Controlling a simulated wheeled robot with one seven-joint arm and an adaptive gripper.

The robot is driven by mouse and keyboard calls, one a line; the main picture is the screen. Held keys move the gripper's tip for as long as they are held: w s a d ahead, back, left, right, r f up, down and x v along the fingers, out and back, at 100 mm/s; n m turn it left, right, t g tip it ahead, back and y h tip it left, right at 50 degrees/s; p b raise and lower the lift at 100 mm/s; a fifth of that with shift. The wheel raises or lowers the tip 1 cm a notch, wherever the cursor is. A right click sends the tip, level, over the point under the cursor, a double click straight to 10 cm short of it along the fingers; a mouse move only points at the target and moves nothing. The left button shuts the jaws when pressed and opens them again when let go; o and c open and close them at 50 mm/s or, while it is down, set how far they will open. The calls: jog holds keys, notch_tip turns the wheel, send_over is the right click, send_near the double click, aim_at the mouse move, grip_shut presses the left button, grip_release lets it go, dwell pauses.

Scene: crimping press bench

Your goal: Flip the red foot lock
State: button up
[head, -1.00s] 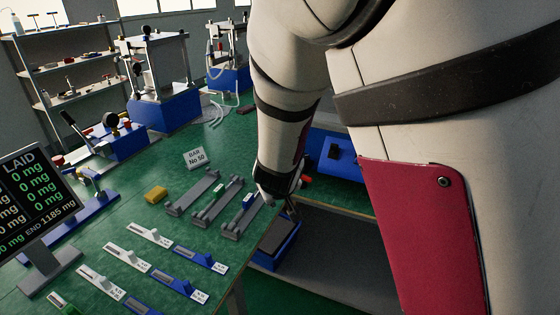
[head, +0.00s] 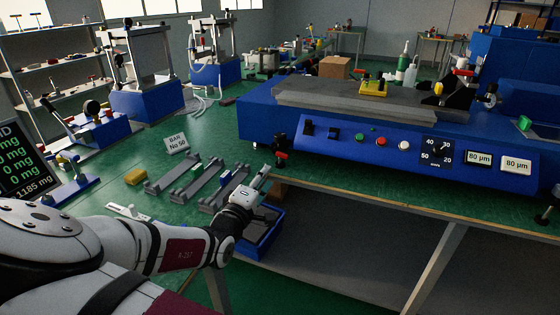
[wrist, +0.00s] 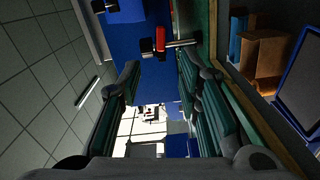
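The red foot lock (head: 281,156) is a small red lever on a dark foot under the left front corner of the blue machine (head: 340,150). The lock shows in the wrist view as a red block (wrist: 161,40) beside a metal rod and black parts. My gripper (head: 262,175) is just below and left of it in the head view. In the wrist view my gripper (wrist: 160,70) has its two fingers wide apart with nothing between them. The lock lies beyond the fingertips, roughly between their lines, and I see no contact.
A blue bin (head: 262,238) is below the bench edge. The machine's front has buttons, a dial and displays (head: 479,158).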

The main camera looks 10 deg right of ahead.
aim_at(281, 156)
jog(key=b+x, duration=0.2)
jog(key=x, duration=1)
jog(key=shift+c, duration=0.3)
